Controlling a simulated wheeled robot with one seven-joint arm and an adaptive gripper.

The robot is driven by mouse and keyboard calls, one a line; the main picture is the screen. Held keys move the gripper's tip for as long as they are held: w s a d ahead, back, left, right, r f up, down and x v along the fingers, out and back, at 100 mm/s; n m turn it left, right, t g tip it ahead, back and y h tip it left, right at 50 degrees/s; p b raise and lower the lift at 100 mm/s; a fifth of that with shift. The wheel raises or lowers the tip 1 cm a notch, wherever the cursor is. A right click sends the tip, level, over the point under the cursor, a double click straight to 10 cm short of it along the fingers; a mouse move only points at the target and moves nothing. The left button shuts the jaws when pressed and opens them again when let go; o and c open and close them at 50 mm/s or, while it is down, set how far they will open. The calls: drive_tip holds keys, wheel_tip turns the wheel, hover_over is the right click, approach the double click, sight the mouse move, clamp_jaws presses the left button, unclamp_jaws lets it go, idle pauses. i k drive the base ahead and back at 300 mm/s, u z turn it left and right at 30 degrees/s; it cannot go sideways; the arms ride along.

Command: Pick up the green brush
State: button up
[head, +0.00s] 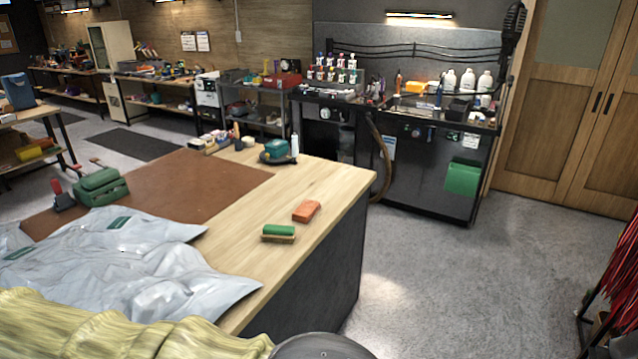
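In the head view, a small brush (279,231) with a green top and tan bristles lies on the wooden worktable (310,183), near its right part. An orange block (306,211) lies just behind it and to the right, apart from it by a small gap. My gripper is not in view.
Silvery plastic bags (130,265) cover the table's near left. A yellowish cloth-like thing (120,330) fills the near edge. A brown mat (180,190), a green case (100,188) and a teal item (276,150) lie farther back. Open floor (430,270) is right of the table.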

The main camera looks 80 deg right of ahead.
sight(273, 233)
drive_tip(key=z, duration=2.05)
drive_tip(key=i, duration=0.5)
drive_tip(key=z, duration=0.05)
